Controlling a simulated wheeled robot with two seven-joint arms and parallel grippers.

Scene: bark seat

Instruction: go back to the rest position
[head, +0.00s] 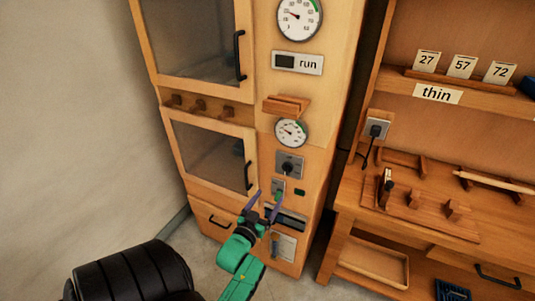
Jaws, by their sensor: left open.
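My left gripper (264,207) is open in the lower middle of the head view. Its purple fingers are apart with nothing seen between them. It is in front of the lower part of a wooden cabinet (262,120), near a panel with a dark knob (288,168). I cannot tell whether a fingertip touches the panel. My green left arm (240,276) comes up from the bottom edge. My right gripper is not in view.
A black padded seat (130,275) is at the bottom left. A wooden workbench (345,213) with small wooden blocks stands at the right, below a shelf with number cards (461,66) and a "thin" label (437,94). Bare floor (200,255) shows between seat and cabinet.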

